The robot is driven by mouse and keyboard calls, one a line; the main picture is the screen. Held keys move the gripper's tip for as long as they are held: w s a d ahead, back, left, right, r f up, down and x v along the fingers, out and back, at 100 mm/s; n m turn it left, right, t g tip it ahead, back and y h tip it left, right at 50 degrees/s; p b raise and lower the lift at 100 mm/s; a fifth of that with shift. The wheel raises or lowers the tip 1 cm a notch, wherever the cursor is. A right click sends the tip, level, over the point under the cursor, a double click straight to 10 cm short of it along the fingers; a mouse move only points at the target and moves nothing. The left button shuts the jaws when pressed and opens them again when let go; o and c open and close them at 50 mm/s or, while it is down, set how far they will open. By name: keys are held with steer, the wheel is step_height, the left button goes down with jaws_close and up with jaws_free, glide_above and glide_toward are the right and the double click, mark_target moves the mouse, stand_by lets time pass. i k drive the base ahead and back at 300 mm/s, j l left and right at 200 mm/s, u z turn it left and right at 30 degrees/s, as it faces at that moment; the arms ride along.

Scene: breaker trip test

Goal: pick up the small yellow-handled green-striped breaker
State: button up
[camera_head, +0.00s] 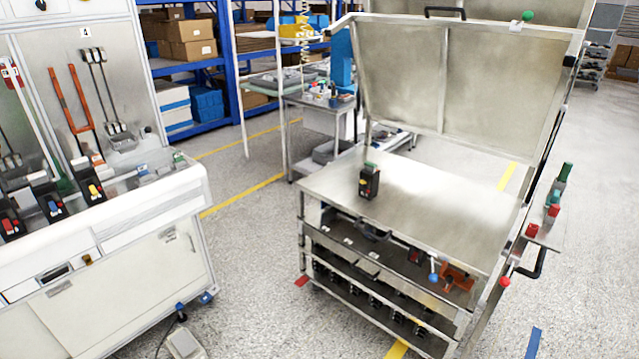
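A small black breaker (369,183) with a green band at its top stands upright on the bare steel top of the cart (430,215). A small spot of colour shows on its front, but it is too small to tell whether it is a yellow handle. Another black breaker with a yellow handle (95,190) sits on the white test bench (150,215) at the left; no green stripe can be made out on it. My gripper is not in view.
The cart's raised lid (400,75) stands open behind its top. Lower shelves hold several dark breakers and an orange clamp (457,277). Red and green knobs line the cart's right side. A foot pedal (184,343) lies on the floor. Open floor separates bench and cart.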

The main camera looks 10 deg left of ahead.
mark_target(369, 174)
steer(key=u, duration=0.25)
steer(key=i+u, duration=0.45)
steer(key=i, duration=2.15)
